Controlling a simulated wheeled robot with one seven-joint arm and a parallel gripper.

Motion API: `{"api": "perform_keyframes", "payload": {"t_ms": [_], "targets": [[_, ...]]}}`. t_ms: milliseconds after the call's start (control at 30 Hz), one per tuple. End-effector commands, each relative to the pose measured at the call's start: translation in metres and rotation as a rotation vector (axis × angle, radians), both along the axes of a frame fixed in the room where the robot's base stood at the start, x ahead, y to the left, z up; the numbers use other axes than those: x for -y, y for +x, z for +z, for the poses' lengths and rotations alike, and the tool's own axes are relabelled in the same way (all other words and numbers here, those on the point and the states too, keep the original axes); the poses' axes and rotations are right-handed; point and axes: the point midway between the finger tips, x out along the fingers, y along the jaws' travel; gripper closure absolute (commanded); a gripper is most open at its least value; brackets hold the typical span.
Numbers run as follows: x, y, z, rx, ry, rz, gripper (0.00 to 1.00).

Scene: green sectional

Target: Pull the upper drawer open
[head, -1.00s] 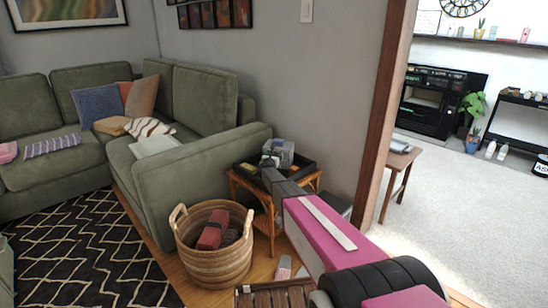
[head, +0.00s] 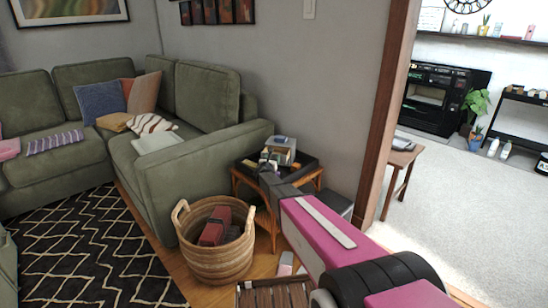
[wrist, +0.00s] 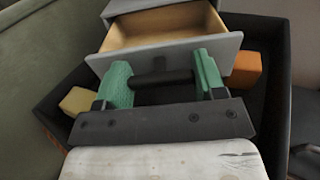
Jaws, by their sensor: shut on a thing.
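A small grey chest (head: 284,145) stands in a dark tray (head: 309,172) on the wooden side table. In the wrist view its drawer (wrist: 168,29) is pulled partly out, showing a bare wooden inside that looks empty. The drawer lies just under the chest's grey top; whether another drawer is below is hidden. My gripper (wrist: 163,80) is at the drawer front, its two green fingers shut on the dark bar handle (wrist: 160,77). In the head view my arm covers much of the gripper (head: 268,178).
Orange (wrist: 246,70) and yellow (wrist: 77,101) blocks lie in the tray beside the drawer. A wicker basket (head: 215,262) stands on the floor left of the side table (head: 236,185). The green sofa (head: 205,170) is close on the left, the wall behind.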

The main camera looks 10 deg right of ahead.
Motion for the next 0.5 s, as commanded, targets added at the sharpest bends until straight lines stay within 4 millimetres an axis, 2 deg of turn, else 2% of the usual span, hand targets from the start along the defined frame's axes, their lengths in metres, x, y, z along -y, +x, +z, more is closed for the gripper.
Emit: {"api": "perform_keyframes", "payload": {"t_ms": [200,233,267,300,500], "targets": [[0.0010,0.0011,-0.0003,0.000,0.001,-0.002,0.79],[0.0010,0.0011,-0.0004,0.000,0.001,-0.002,0.27],[0.0011,0.0012,-0.0003,0.000,0.000,-0.002,0.17],[0.0010,0.0012,-0.0003,0.000,0.000,-0.002,0.11],[0.0008,0.0014,-0.0002,0.000,0.000,-0.002,0.11]]}}
